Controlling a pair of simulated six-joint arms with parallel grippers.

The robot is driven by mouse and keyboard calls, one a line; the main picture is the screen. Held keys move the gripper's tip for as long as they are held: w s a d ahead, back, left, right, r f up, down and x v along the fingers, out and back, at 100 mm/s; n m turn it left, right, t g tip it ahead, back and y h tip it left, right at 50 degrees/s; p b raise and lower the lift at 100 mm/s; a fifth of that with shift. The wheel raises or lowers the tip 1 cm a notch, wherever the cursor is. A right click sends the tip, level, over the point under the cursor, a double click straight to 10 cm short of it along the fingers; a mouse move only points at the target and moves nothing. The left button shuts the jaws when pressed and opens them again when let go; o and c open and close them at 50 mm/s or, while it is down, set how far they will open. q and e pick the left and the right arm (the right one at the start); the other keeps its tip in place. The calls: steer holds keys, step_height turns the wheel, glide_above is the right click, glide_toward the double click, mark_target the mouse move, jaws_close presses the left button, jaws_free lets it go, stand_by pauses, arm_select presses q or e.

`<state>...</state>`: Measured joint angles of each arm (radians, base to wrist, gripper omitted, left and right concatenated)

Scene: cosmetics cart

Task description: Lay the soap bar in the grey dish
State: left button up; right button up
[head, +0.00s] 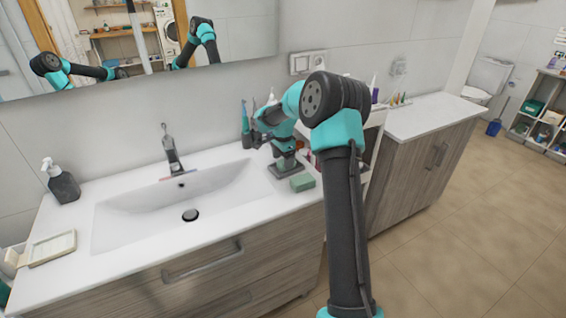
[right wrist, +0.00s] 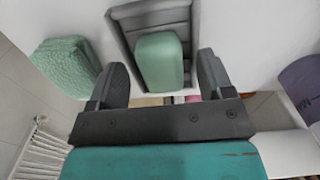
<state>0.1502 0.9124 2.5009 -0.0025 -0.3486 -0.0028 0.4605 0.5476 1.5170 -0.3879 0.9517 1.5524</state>
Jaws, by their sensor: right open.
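The soap bar, smooth and pale green, lies inside the grey dish (head: 272,172), which stands on the counter right of the sink. In the right wrist view the soap bar (right wrist: 160,60) sits between the walls of the grey dish (right wrist: 120,30). My right gripper (head: 285,162) is above the dish in the head view and hides most of its inside. In the right wrist view the right gripper (right wrist: 162,75) is open, with a finger on either side of the bar and gaps between. My left gripper is not directly in view.
A rough green block (head: 302,183) lies beside the dish and shows at left in the right wrist view (right wrist: 66,62). The sink (head: 150,210) is left of the dish. A dark soap dispenser (head: 64,184) and a beige tray (head: 50,248) stand farther left. The mirror reflects my arms.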

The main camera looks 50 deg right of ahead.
mark_target(282, 162)
step_height(282, 162, up, 11)
steer(key=shift+f, duration=0.2)
steer(key=shift+a, duration=0.15)
stand_by(0.4)
